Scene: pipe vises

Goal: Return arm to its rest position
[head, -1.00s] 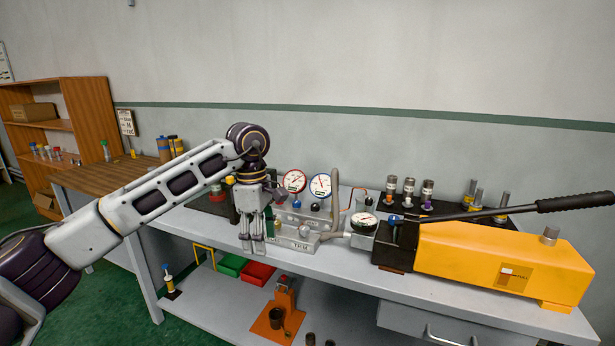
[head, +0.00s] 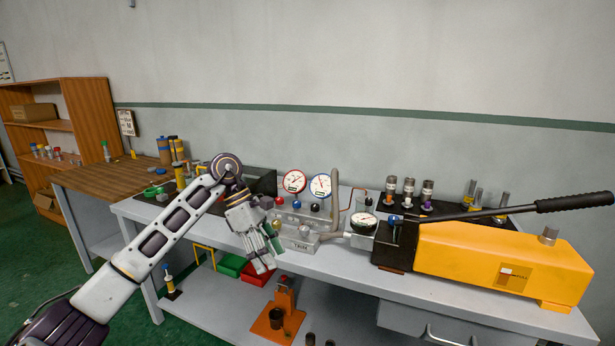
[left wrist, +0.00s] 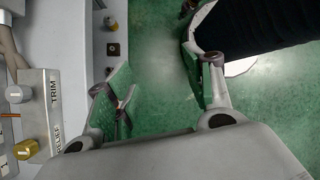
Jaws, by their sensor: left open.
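My left arm (head: 165,235) comes in from the left, and its left gripper (head: 264,258) hangs in front of the bench's front edge, beside the TRIM block. The fingers point down and slightly right. In the left wrist view the two fingers of the left gripper (left wrist: 163,95) stand apart with green floor between them, and nothing is held. My right gripper is not in view.
The grey bench (head: 350,272) carries a TRIM block (head: 300,244) with gauges and a yellow pump (head: 500,262) with a long black handle. Below are green and red bins (head: 256,274) and an orange stand (head: 275,318). A wooden shelf (head: 92,115) stands at the left.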

